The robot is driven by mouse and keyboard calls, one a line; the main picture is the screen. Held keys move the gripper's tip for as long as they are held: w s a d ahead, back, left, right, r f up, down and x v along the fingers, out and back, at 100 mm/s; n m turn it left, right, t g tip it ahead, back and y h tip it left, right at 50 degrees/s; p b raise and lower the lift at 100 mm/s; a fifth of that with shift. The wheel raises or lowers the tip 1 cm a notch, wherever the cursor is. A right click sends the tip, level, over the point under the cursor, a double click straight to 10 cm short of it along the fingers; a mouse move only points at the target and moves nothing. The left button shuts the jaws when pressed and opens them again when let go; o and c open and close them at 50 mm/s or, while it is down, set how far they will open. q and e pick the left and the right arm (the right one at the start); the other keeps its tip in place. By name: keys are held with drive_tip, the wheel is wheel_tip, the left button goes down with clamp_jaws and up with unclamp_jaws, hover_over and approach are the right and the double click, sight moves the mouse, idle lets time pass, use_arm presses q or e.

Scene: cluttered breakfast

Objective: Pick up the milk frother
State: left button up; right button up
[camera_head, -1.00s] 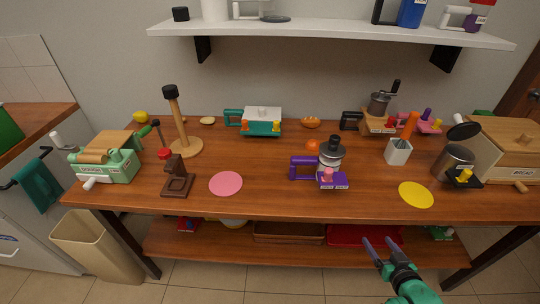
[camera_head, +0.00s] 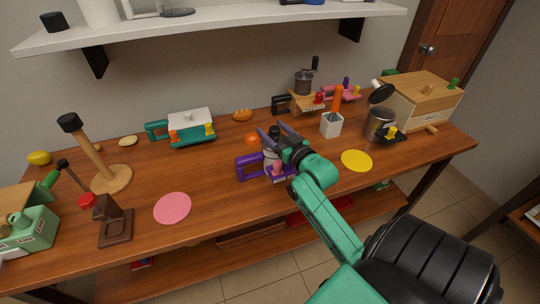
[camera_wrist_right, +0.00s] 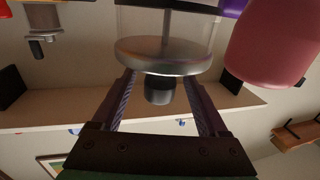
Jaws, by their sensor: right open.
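The milk frother, as I take it, is the purple-handled plunger jar (camera_head: 248,167) in the middle of the table. In the right wrist view its clear body, rod, round metal lid (camera_wrist_right: 162,55) and black knob show upside down. My right gripper (camera_head: 272,130) is at the jar's top and hides much of it in the head view. In the right wrist view its open fingers (camera_wrist_right: 160,88) stand on either side of the black knob, close to the lid. I cannot tell whether they touch. My left gripper is not in view.
An orange ball (camera_head: 251,139) lies behind the jar. A white holder with an orange-handled tool (camera_head: 331,125) and a yellow disc (camera_head: 357,161) are to the right. A pink disc (camera_head: 172,208) lies left, with clear table around it.

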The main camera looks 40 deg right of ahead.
drive_tip(key=shift+w+d+r, duration=0.15)
drive_tip(key=shift+w, duration=1.05)
clamp_jaws()
idle(0.4)
